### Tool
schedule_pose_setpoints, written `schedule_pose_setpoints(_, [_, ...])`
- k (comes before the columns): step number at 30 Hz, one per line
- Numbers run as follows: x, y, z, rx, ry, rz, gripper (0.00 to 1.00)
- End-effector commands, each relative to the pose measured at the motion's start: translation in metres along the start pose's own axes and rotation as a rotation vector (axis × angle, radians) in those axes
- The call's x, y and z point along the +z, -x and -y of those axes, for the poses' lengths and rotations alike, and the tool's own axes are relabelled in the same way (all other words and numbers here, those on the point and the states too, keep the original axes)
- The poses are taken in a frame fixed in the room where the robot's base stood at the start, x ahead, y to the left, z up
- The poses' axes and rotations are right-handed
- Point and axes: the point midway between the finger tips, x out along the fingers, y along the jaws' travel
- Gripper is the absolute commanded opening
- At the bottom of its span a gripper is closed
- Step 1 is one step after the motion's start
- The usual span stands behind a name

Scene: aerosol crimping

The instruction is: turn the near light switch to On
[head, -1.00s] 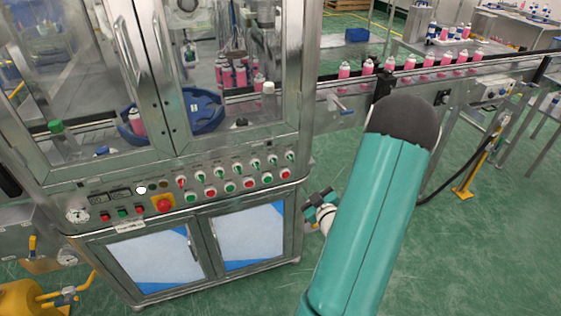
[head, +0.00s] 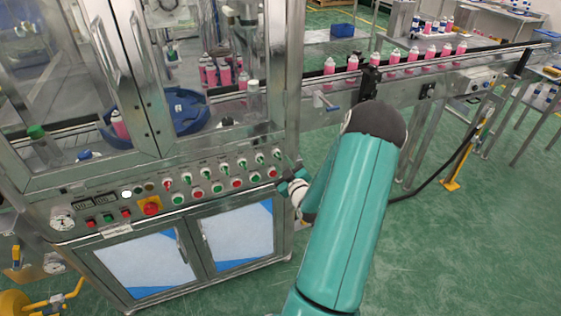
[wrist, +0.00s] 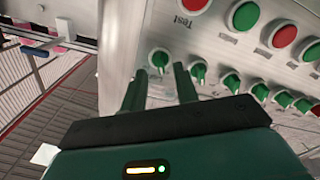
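A row of green rotary switches runs along the machine's control panel (head: 100,187). The end switch (wrist: 159,59) shows between and just beyond my fingertips in the wrist view; it is the rightmost switch (head: 277,154) in the head view. Which switch is the light switch I cannot tell, as the small labels are unreadable. My gripper (wrist: 159,70) is open and empty, its two green fingers apart and pointing at the panel. I cannot tell whether they touch the end switch. In the head view my gripper (head: 292,187) is at the panel's right end, partly hidden by my arm.
Red and green push buttons (head: 237,183) sit below the switches, with a red emergency knob (head: 151,206) to the left. A conveyor (head: 420,68) with pink cans runs off to the right. Green floor (head: 450,240) is open at the right.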

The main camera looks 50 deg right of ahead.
Motion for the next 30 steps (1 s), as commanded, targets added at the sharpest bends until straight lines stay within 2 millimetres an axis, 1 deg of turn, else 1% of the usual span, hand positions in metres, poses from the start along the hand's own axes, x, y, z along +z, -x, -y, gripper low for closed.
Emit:
schedule_pose_setpoints(1, [0.000, -0.008, 0.000, 0.000, 0.000, -0.002, 0.30])
schedule_pose_setpoints(3, [0.000, -0.017, 0.001, -0.001, -0.001, -0.001, 0.30])
schedule_pose_setpoints(6, [0.000, -0.024, 0.001, -0.001, 0.000, -0.001, 0.30])
schedule_pose_setpoints(15, [0.000, -0.027, 0.001, -0.001, 0.000, 0.000, 0.30])
schedule_pose_setpoints(17, [0.000, -0.026, 0.001, -0.001, 0.000, 0.000, 0.18])
schedule_pose_setpoints(18, [0.000, -0.026, 0.001, -0.001, 0.000, 0.000, 0.10])
schedule_pose_setpoints(20, [0.000, -0.026, 0.001, -0.001, 0.000, -0.001, 0.00])
schedule_pose_setpoints(30, [0.000, -0.026, 0.001, -0.001, -0.017, -0.001, 0.00])
